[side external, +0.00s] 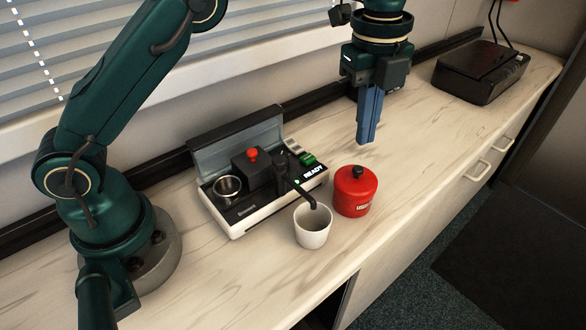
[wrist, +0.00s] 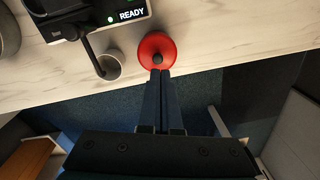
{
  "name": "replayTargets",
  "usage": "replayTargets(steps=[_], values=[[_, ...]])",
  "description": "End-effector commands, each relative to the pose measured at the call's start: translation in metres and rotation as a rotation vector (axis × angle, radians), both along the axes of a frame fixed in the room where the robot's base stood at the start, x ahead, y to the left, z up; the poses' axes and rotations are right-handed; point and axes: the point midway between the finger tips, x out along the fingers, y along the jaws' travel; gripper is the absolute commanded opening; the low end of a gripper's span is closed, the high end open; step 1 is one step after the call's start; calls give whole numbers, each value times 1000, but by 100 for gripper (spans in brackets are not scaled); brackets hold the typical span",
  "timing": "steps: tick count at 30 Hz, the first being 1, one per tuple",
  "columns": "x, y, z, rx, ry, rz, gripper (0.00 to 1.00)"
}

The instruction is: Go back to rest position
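My gripper (side external: 366,138) hangs fingers-down above the counter, behind and clear of the red canister in the side view. Its two blue fingers are together with nothing between them. In the wrist view the fingers (wrist: 161,74) also lie side by side, their tips pointing toward the red canister (wrist: 157,50). The red lidded canister (side external: 355,190) with a black knob stands upright on the counter.
An open case machine (side external: 243,217) with a lit READY display and a metal cup (side external: 228,187) sits left. A white cup (side external: 313,226) stands beneath its spout. A black box (side external: 481,72) is far right. The counter (side external: 420,150) is clear right of the canister.

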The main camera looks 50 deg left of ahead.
Motion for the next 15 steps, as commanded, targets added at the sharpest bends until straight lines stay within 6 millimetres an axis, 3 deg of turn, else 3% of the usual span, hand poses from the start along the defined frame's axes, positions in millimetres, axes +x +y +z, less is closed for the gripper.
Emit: replayTargets(steps=[15], values=[[0, 0, -4, 1, 2, 0, 0]])
